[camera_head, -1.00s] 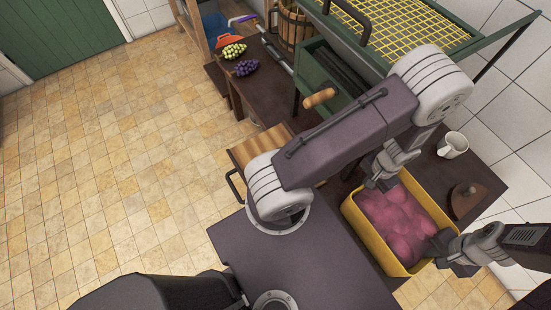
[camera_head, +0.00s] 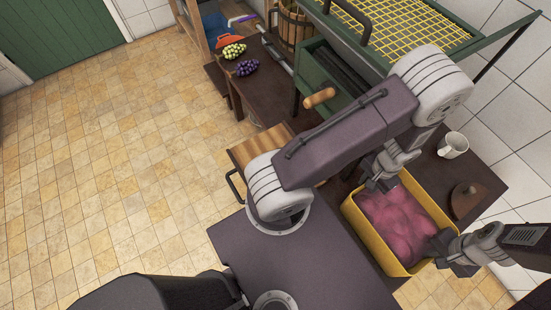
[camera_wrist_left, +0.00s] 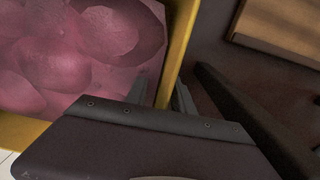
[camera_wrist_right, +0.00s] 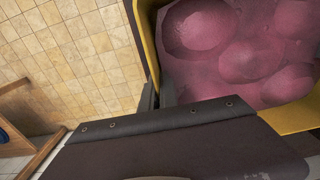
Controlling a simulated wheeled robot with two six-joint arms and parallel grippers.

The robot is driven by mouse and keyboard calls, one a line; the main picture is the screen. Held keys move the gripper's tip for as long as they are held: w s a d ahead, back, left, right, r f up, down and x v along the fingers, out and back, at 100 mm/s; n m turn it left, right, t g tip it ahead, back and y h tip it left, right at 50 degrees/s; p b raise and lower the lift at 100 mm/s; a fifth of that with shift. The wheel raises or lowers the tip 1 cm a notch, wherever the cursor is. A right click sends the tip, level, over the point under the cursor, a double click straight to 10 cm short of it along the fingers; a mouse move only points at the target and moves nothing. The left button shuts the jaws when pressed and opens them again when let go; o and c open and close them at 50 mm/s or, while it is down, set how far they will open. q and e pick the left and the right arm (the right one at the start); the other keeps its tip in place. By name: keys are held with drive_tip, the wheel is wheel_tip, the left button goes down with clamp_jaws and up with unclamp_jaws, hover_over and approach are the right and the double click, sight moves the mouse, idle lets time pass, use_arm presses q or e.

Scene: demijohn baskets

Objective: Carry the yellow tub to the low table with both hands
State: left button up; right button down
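The yellow tub (camera_head: 372,238) is at the lower right of the head view, over or on a dark brown table (camera_head: 487,177). It holds several rounded pink lumps. My left gripper (camera_head: 378,186) is at its far rim. In the left wrist view its fingers (camera_wrist_left: 160,94) straddle the yellow wall (camera_wrist_left: 181,35) and appear closed on it. My right gripper (camera_head: 440,245) is at the opposite, near-right rim. In the right wrist view its fingers (camera_wrist_right: 157,95) pinch the yellow wall (camera_wrist_right: 147,40). The tub's underside is hidden.
A white mug (camera_head: 453,145) and a brown round-ended object (camera_head: 465,198) are beside the tub. Behind stands a green rack with a yellow grid (camera_head: 400,22). A dark low bench (camera_head: 262,92) bears green grapes (camera_head: 233,51) and dark grapes (camera_head: 246,68). The tiled floor (camera_head: 120,160) at left is clear.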

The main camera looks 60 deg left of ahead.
use_arm(q)
drive_tip(key=shift+s, duration=0.1)
use_arm(e)
drive_tip(key=c, duration=1.6)
unclamp_jaws()
drive_tip(key=shift+o, duration=0.2)
